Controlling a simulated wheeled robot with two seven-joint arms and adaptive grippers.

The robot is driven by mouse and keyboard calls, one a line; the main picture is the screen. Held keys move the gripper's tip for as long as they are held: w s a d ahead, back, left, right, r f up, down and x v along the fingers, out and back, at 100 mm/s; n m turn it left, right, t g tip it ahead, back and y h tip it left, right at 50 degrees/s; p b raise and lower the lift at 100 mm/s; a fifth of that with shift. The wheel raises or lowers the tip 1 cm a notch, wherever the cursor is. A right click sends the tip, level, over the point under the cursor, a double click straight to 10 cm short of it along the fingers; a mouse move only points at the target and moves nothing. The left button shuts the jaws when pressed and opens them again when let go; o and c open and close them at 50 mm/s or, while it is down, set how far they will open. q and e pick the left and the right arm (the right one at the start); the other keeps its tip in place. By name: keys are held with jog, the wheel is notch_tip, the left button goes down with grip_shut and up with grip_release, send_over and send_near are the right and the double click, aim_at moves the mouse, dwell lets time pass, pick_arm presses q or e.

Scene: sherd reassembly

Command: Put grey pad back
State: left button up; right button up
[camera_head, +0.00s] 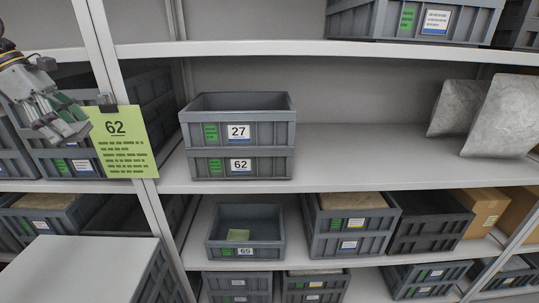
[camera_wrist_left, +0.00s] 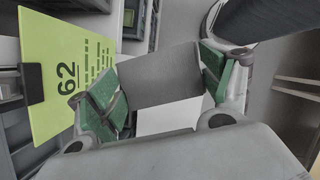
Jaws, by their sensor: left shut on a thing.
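My left gripper (camera_head: 62,122) is at the far left of the head view, in front of the left shelf bay and beside the green card marked 62 (camera_head: 125,150). In the left wrist view its two green-padded fingers stand apart with a flat grey pad (camera_wrist_left: 160,76) between them, and the gripper is shut on it. In the head view the pad cannot be told clearly from the fingers. A grey crate marked 27 (camera_head: 273,133) stands on a crate marked 62 (camera_head: 273,167) on the middle shelf. My right gripper is not in view.
The green card hangs from a clip on the shelf upright, close to my left gripper. A pale flat top (camera_head: 75,268) is at the lower left. An open crate marked 65 (camera_head: 272,251) sits below. Wrapped grey bundles (camera_head: 503,115) lean at the right; the middle shelf between is clear.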

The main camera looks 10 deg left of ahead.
pick_arm(q)
jog(key=shift+m, duration=0.5)
jog(key=f, duration=0.2)
jog(key=w+f, duration=0.1)
jog(key=f, duration=0.1)
jog(key=shift+a, duration=0.2)
jog(key=shift+m+g, duration=0.4)
jog(key=shift+m, duration=0.1)
jog(key=shift+w+f, duration=0.25)
jog(key=shift+f, duration=0.75)
jog(key=shift+w+f, duration=0.2)
jog(key=shift+f, duration=0.75)
jog(key=shift+f+h, duration=0.15)
jog(key=shift+h, duration=0.15)
jog(key=shift+w+f, duration=0.25)
jog(key=shift+f, duration=0.45)
